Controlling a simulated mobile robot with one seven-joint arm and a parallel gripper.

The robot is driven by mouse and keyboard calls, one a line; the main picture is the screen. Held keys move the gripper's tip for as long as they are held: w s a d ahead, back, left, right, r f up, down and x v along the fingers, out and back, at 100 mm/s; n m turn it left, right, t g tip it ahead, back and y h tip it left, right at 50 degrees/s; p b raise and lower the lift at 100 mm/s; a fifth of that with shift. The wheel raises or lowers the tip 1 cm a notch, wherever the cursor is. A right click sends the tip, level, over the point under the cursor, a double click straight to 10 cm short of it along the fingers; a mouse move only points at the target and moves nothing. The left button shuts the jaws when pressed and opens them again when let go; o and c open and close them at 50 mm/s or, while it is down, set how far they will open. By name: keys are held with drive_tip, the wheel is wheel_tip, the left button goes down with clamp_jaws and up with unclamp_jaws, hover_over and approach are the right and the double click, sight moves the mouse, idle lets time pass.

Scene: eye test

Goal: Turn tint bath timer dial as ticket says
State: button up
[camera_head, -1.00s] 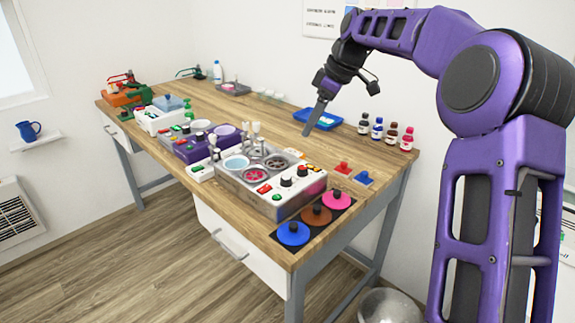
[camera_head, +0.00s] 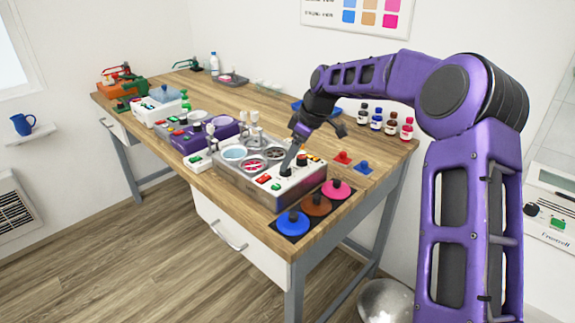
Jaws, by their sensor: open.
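The tint bath (camera_head: 229,177) is a grey unit with several round wells, standing on the near half of the wooden bench. Its pale front panel has red and green lit parts (camera_head: 263,179) and black dials (camera_head: 301,160). My gripper (camera_head: 287,171) points down at this panel, its tip at the nearer black dial and partly hiding it. I cannot tell whether it touches the dial. The fingers are seen edge-on, with nothing visibly held, and are open. Dial marks are too small to read. I cannot make out a ticket.
Blue (camera_head: 292,223), brown (camera_head: 316,205) and pink (camera_head: 336,190) knobbed lids lie at the bench's near corner. Small bottles (camera_head: 390,124) stand along the back right. A purple unit (camera_head: 196,137) sits left of the bath. A swatch chart (camera_head: 358,14) hangs on the wall.

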drive_tip(key=shift+x, duration=1.3)
clamp_jaws()
